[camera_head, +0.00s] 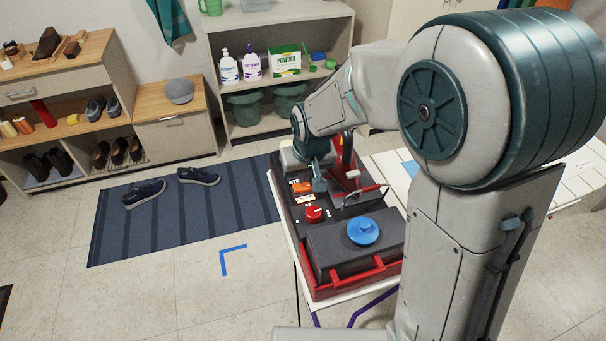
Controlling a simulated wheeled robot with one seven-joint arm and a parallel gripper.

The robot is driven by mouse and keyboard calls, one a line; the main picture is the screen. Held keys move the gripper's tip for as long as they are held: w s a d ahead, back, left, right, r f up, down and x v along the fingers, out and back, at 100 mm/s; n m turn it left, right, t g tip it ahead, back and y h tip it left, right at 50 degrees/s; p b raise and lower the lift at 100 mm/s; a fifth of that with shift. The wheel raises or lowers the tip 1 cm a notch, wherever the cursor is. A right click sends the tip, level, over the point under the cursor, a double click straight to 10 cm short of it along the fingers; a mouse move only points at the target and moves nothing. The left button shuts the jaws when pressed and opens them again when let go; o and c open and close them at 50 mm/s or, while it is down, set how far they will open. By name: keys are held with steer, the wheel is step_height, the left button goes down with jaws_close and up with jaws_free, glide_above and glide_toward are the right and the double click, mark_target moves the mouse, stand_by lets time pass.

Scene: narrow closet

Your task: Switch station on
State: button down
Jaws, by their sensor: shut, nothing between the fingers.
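The station (325,250) is a dark box with red trim on a white-topped stand. On its top I see an orange part (301,187) with lettering, a round red knob (313,214) and a blue round piece (363,231) on the raised front block. My gripper (319,187) points down over the station's upper part, just right of the orange part. Its fingers are shut and empty. Whether they touch the station I cannot tell. The gripper and arm hide some of the station's back.
A red upright part (347,150) stands close right of my gripper. A white surface (395,172) lies to the right, behind my arm. Shelves with bottles (229,66) and a shoe cabinet (60,110) line the back.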

mark_target(308, 186)
steer(key=r+p, duration=0.1)
steer(key=r, duration=0.1)
steer(key=d+r+p, duration=0.1)
steer(key=r, duration=0.1)
steer(key=shift+w+r, duration=0.1)
steer(key=shift+r, duration=0.2)
steer(key=s+d+r+b, duration=0.1)
steer(key=d+r, duration=0.2)
steer(key=r, duration=0.5)
steer(key=shift+s+d, duration=0.2)
steer(key=shift+s, duration=0.15)
steer(key=s+d+f+m, duration=0.1)
steer(key=s+d, duration=0.5)
steer(key=s, duration=0.2)
steer(key=s+d+f+m+h, duration=0.1)
steer(key=s+d+m, duration=0.1)
steer(key=s+d, duration=0.4)
steer(key=s, duration=0.2)
steer(key=shift+s+d+m, duration=0.15)
steer(key=shift+s+m, duration=0.15)
